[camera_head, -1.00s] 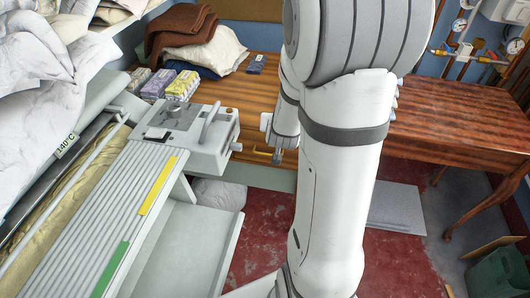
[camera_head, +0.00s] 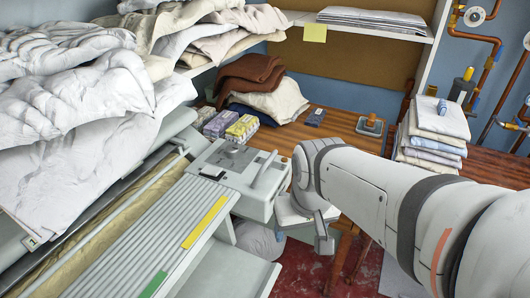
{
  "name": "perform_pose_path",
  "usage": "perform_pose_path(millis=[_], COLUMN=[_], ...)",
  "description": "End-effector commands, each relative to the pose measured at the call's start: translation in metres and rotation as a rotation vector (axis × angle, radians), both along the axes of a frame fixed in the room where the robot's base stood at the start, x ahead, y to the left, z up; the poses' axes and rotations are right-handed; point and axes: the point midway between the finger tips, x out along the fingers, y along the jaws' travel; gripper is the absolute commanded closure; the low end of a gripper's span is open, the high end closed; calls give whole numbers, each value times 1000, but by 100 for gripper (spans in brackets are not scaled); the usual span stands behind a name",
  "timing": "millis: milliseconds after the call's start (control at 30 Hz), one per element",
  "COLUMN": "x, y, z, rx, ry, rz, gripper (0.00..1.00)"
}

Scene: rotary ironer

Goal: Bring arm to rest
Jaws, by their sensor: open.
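My arm reaches in from the right edge, folded with its large white links filling the lower right. Its end, my gripper (camera_head: 324,240), hangs low beside the right end of the grey ironer (camera_head: 225,178), above the red floor. The gripper is small in view and partly hidden by my own wrist. I see nothing held in it. I cannot tell from this view how close it is to the ironer's side.
The wooden table (camera_head: 325,140) behind holds a folded linen stack (camera_head: 434,135), small boxes (camera_head: 240,130) and brown and cream cloths (camera_head: 270,90). White linen (camera_head: 80,110) is heaped at left. Copper pipes (camera_head: 478,50) run along the right wall.

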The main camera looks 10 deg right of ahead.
Motion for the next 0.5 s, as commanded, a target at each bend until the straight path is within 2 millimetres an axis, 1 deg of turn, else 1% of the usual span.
perform_pose_path(millis=[67, 167, 267, 400, 500], x=[0, 0, 0, -2, -3], y=[0, 0, 0, -1, -1], z=[0, 7, 23, 55, 71], rx=[0, 1, 0, -1, -3], ry=[0, -2, -8, -20, -27], rz=[-1, -1, 0, 2, 3], gripper=[32, 32, 32, 32, 32])
